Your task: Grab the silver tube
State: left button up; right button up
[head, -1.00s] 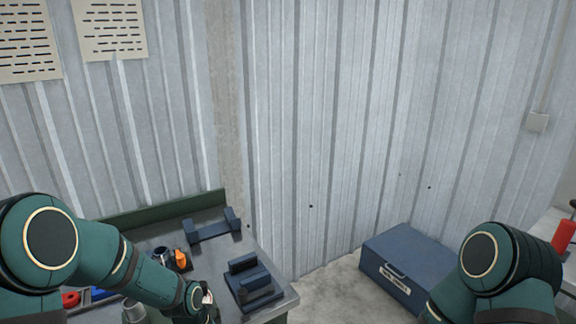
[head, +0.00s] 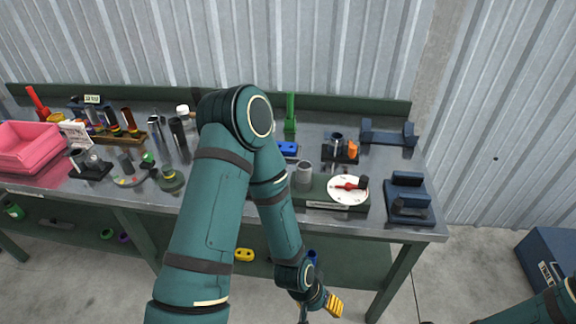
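A silver metal tube (head: 154,126) stands upright on the bench, left of my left arm, beside a black cylinder (head: 178,131). A shorter grey-silver cylinder (head: 304,172) stands near the bench's middle, just right of my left arm; I cannot tell which of the two is the task's tube. My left gripper (head: 322,302) hangs low in front of the bench's front edge, apart from both. A yellow ribbed piece shows at its end; whether its fingers are open or shut is unclear. My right arm shows only at the lower right corner, its gripper out of view.
The metal bench (head: 395,222) carries a white dial (head: 347,189) with a red pointer, a dark blue block fixture (head: 407,198), a cradle (head: 388,133), a green post (head: 290,113) and a pink bin (head: 28,146). A blue box (head: 552,262) stands on the floor at right.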

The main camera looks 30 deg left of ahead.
aim_at(304, 178)
jog(key=u, duration=0.85)
